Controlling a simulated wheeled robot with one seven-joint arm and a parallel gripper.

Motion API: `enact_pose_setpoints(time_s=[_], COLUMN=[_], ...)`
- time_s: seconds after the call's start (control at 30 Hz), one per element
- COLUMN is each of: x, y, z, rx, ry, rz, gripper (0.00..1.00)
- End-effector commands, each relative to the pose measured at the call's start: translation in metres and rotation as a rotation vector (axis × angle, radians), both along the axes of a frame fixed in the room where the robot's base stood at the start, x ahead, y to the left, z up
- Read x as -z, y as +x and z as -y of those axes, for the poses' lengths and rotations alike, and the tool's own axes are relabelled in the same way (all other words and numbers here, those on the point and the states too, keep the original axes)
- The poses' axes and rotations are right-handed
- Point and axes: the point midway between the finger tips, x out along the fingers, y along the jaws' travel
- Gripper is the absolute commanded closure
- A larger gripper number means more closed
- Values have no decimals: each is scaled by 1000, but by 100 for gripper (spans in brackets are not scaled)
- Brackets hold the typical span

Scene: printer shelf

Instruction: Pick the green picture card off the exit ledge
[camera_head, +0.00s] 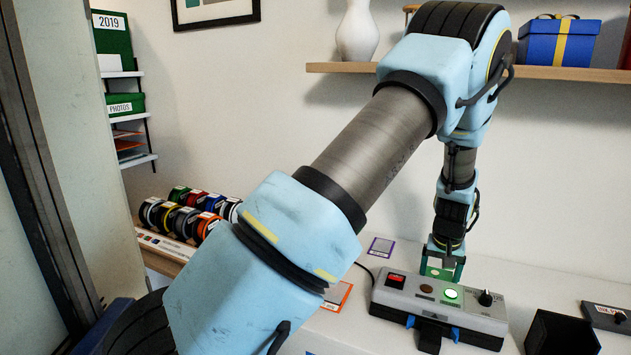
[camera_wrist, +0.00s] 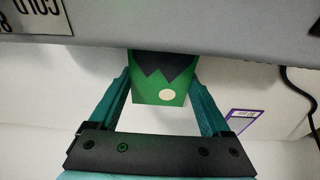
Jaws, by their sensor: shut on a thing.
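The green picture card (camera_wrist: 160,88) shows in the wrist view, with dark jagged peaks and a pale round spot. My gripper (camera_wrist: 160,78) has a teal finger on each side of it and is shut on it. In the head view my gripper (camera_head: 441,267) points down behind the grey printer box (camera_head: 395,295), and a bit of the green card (camera_head: 437,272) shows between the fingers. The card's upper part in the wrist view is cut off by the grey body. The exit ledge cannot be made out clearly, nor whether the card still touches it.
A purple-edged card (camera_head: 381,247) and an orange-edged card (camera_head: 339,295) lie on the white table, left of the printer. A black open bin (camera_head: 560,335) stands at front right. Colored spools (camera_head: 190,212) sit at left. A wooden shelf (camera_head: 345,68) hangs above, behind my arm.

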Motion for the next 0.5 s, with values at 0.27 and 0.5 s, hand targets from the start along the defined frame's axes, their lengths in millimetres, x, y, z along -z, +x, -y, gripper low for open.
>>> enact_pose_setpoints(time_s=[0.27,0.5], x=[-21,-41], y=[0,1], z=[0,1], rx=[0,0], ry=[-2,-3], rz=[1,3], gripper=[100,100])
